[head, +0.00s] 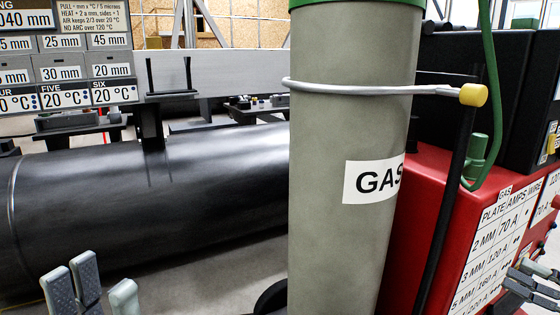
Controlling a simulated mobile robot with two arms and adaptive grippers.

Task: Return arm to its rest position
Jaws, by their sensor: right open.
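My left gripper (97,285) shows at the bottom left. Its grey fingertips point up in front of the black cylinder, and its lower part is cut off by the frame. I see nothing between the fingertips, but their spacing is unclear. My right gripper (532,284) is at the lower right edge, partly cut off. It is open, with its dark grey fingers in front of the white settings label on the red machine (432,190). I see nothing held in it.
A tall grey-green gas cylinder (345,110) stands in the middle, ringed by a metal band with a yellow knob (473,95). A long black cylinder (215,190) lies behind it on the left. A sign board (65,60) is at upper left. A green hose (491,90) hangs at right.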

